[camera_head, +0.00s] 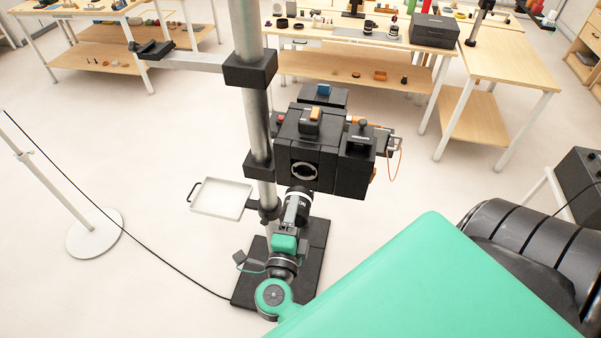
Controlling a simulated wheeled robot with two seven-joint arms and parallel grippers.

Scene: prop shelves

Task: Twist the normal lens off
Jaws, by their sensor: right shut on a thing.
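The big black camera (318,148) is mounted on the grey column, with an orange part on its top. Its round lens mount (303,171) faces me and looks bare. The normal lens (298,206), dark with a pale band and partly readable letters "NO", is just below the mount and looks apart from it. My right gripper (291,224) is at the lens's near lower end and is shut on it. The fingers are small and partly hidden by the lens and my green wrist. My left gripper is not in view.
A small white tray (221,198) is fixed to the left of the column (258,120). The column's black base (318,245) is below. A thin stand with a round base (95,234) is at left, with a cable across the floor. Prop tables (350,66) stand behind.

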